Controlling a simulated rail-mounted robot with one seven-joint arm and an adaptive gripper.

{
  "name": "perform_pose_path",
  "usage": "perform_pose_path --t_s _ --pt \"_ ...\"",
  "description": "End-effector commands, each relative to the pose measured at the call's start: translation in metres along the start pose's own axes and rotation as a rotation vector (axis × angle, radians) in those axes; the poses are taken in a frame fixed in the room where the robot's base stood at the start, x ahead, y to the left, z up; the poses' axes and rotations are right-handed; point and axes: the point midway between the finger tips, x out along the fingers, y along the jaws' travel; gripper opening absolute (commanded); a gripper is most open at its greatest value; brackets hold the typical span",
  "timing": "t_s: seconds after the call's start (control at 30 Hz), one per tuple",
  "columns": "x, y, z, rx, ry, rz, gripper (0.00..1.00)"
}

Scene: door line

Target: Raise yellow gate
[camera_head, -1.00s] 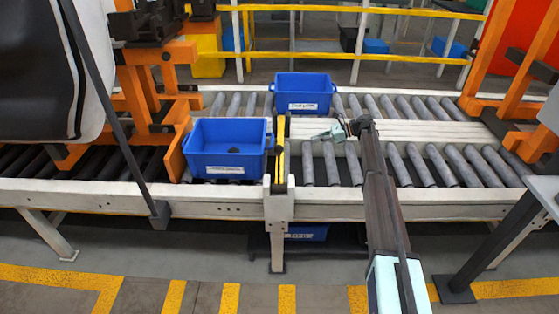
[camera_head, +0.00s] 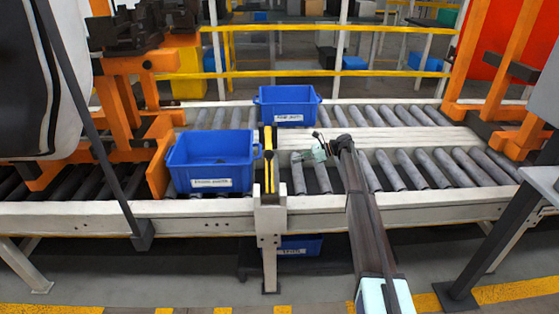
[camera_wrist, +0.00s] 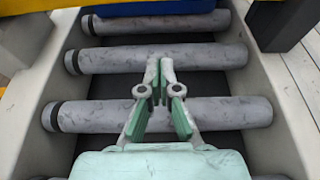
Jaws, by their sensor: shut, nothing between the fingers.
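My gripper (camera_head: 316,152) is just right of the gate in the head view, over the rollers and apart from the bar. In the wrist view my gripper (camera_wrist: 160,68) has its pale green fingers close together, with nothing between them and grey rollers below. A yellow strip and a blue edge show at the top of that view; I cannot tell whether the strip is the gate.
A blue bin (camera_head: 211,163) stands left of the gate and another blue bin (camera_head: 287,105) stands behind it. Orange frames (camera_head: 120,120) flank the conveyor. A dark slanted pole (camera_head: 85,120) is at the left. The rollers (camera_head: 410,170) right of my gripper are clear.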

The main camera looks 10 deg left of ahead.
Motion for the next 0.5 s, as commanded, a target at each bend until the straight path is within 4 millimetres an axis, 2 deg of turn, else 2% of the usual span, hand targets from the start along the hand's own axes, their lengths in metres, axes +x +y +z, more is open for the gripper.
perform_pose_path --t_s 0.27,0.5 --pt "0.018 0.000 0.000 0.000 0.000 0.001 0.00" --pt "0.057 0.001 0.000 0.000 0.000 0.001 0.00"
